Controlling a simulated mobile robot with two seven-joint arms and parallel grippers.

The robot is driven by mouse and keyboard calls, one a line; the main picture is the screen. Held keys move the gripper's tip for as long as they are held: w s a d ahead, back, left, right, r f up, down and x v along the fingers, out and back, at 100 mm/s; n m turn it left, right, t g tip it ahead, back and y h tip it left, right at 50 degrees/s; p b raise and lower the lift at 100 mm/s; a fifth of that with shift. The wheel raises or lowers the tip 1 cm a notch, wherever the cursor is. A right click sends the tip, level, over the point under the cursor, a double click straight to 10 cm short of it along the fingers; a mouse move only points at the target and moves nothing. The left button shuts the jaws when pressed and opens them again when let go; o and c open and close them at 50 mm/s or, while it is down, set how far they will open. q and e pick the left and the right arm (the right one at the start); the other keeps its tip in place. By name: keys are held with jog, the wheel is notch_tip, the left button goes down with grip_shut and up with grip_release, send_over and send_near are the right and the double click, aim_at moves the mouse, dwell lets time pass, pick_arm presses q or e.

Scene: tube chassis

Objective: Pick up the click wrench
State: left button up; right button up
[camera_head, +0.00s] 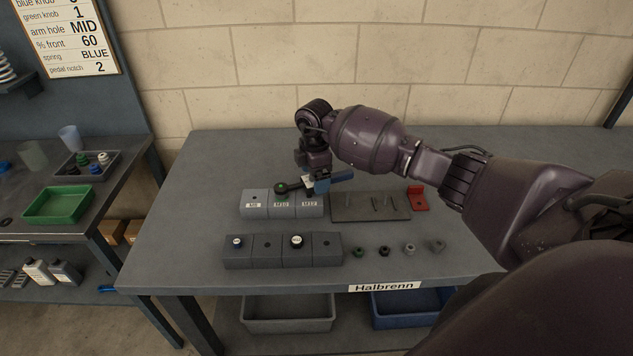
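A tool that looks like the click wrench, with a blue handle (341,176) and a dark round head (281,188), lies across the back of the grey labelled blocks (256,209). My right gripper (311,183) comes down over its middle. The fingers are small and partly hidden at the tool, so I cannot tell whether they are closed on it. I cannot tell whether the tool rests on something or hangs in the gripper. My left gripper is not in view.
A dark board with pins (350,209) and a red bracket (418,203) are right of the blocks. A front row of dark blocks (327,249) holds two knobs; several small knobs stand beside it. The table's left part (190,210) is clear. A side bench holds a green tray (30,207).

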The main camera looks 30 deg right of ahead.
jog(key=shift+f, duration=0.7)
jog(key=c, duration=1.2)
jog(key=shift+r, duration=0.2)
jog(key=shift+c, duration=1.4)
